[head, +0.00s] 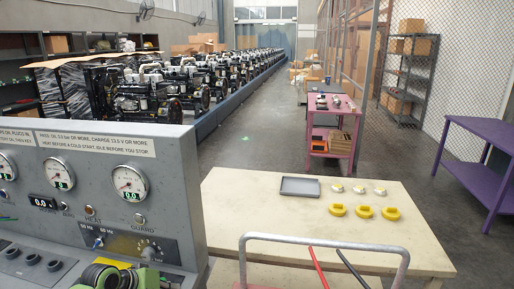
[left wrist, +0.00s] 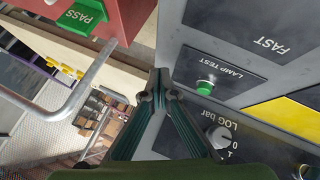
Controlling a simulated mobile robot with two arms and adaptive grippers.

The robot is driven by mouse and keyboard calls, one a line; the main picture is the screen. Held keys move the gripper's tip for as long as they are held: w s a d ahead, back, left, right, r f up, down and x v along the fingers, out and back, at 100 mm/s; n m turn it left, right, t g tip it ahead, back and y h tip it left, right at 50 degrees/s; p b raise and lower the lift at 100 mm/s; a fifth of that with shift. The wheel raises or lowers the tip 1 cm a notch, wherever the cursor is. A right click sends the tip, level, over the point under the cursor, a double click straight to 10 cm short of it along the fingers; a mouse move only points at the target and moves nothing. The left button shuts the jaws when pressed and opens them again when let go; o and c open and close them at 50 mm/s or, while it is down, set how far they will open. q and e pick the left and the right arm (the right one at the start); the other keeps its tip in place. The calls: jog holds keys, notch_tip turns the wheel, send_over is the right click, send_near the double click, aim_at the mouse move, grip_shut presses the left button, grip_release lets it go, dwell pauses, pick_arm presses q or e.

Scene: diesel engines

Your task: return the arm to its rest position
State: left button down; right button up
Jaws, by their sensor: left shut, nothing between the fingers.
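My left gripper (left wrist: 158,80) shows in the left wrist view with its two dark green fingers together and nothing between them. It is in front of the grey control panel (left wrist: 240,35), close to the green lamp test button (left wrist: 205,87) and to the left of the LOG bar knob (left wrist: 219,137). I cannot tell whether the fingertips touch the panel. In the head view a green and dark part of my left arm shows at the bottom left, low in front of the gauge panel (head: 180,185); the fingertips are not clear there. My right gripper is in neither view.
A pale table (head: 235,205) holds a grey tray (head: 300,187) and several yellow parts (head: 364,211). A bent metal handle (head: 320,245) stands before it. A red box with a green PASS label (left wrist: 82,16) is near the gripper. The aisle (head: 260,120) beyond is open.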

pick_arm(q)
jog(key=s+d+f+m+g, duration=0.1)
jog(key=s+d+f+m, duration=0.15)
jog(key=s+d, duration=0.5)
jog(key=s+d+f+m+g, duration=0.15)
jog(key=s+d+f, duration=0.25)
jog(key=s, duration=0.7)
jog(key=s+a+r+y, duration=0.2)
jog(key=s, duration=0.6)
jog(key=s+a+r+y, duration=0.1)
jog(key=s+a+y, duration=0.1)
jog(key=s, duration=0.7)
notch_tip(320, 180, down, 29)
jog(key=s+g+b, duration=0.2)
jog(key=b, duration=0.2)
jog(key=s+a+f+g+b, duration=0.1)
jog(key=s+a+f+b, duration=0.2)
jog(key=s+f, duration=1.4)
notch_tip(320, 180, down, 4)
jog(key=shift+a+r+b, duration=0.1)
jog(key=shift+a+b, duration=0.1)
jog(key=shift+b, duration=0.15)
